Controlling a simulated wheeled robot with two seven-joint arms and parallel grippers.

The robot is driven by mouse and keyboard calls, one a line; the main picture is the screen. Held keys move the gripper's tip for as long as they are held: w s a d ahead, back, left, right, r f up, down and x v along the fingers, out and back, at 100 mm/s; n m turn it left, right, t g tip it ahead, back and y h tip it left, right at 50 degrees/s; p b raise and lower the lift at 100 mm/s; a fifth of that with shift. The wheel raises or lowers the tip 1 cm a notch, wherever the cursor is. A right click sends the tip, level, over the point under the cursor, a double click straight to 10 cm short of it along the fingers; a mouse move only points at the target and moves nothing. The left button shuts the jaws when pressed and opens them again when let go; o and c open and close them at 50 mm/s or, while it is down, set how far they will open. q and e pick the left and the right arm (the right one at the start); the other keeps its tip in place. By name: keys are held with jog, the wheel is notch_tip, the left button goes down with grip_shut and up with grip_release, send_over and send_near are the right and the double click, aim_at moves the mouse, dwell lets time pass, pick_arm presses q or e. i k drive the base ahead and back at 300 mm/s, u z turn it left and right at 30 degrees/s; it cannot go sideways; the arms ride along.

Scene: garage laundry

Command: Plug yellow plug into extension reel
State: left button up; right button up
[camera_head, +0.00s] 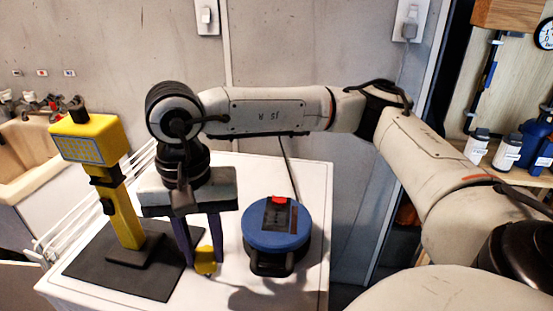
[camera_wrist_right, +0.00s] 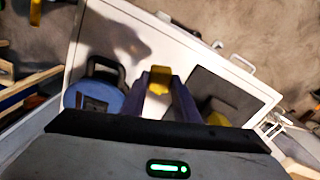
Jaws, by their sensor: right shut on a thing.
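The yellow plug (camera_head: 205,262) is between the purple fingers of my right gripper (camera_head: 203,262), which is shut on it. The plug also shows between the fingertips in the right wrist view (camera_wrist_right: 158,82). The extension reel (camera_head: 277,238), round with a blue top and a red part on it, sits on the white table to the right of the gripper. The reel also shows at the left in the right wrist view (camera_wrist_right: 95,95). The plug is apart from the reel. The reel's sockets are not clear. My left gripper is not in view.
The white table top (camera_head: 308,180) carries a dark mat (camera_head: 100,268) with a yellow stand-like device (camera_head: 122,205) left of my gripper. A cord runs down behind the reel. A sink (camera_head: 25,158) is at the left; bottles (camera_head: 507,150) stand on a shelf at the right.

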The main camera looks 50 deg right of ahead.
aim_at(275, 237)
jog(key=k, duration=0.5)
jog(key=u, duration=0.3)
jog(key=i, duration=0.65)
jog(key=z, duration=1.05)
